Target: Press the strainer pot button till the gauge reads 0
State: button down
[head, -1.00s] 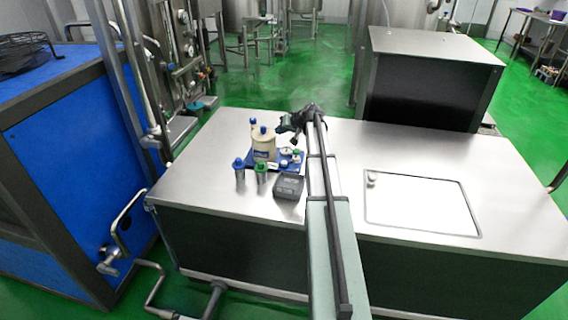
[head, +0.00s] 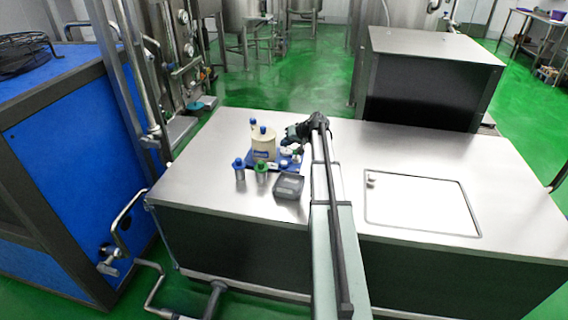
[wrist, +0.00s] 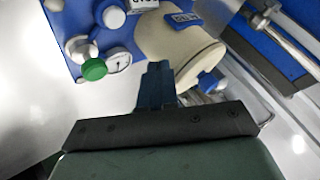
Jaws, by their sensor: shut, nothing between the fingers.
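A cream pot (head: 262,148) with blue knobs at its top stands on a blue base (head: 294,160) on the steel table. In the wrist view the cream pot (wrist: 180,45) lies just beyond my gripper's fingertips. A round white gauge (wrist: 118,61) with a dark needle sits left of the fingers; its reading is too small to tell. A green button (wrist: 94,69) is beside the gauge, and blue-topped fittings are close by. I cannot tell which button belongs to the strainer pot. My gripper (wrist: 157,72) is shut and empty. In the head view my gripper (head: 298,133) is right of the pot, above the base.
A blue-capped metal cup (head: 240,171), a green-capped one (head: 262,172) and a dark grey box (head: 288,187) stand in front of the base. A white framed panel (head: 422,204) lies to the right. The table's left part is clear.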

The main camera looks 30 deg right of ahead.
aim_at(286, 163)
jog(key=shift+f, duration=3.25)
jog(key=shift+f, duration=0.2)
jog(key=shift+f, duration=0.25)
jog(key=shift+f, duration=0.45)
dwell(0.5)
jog(key=shift+r, duration=0.9)
jog(key=shift+r, duration=0.1)
jog(key=shift+r, duration=2.4)
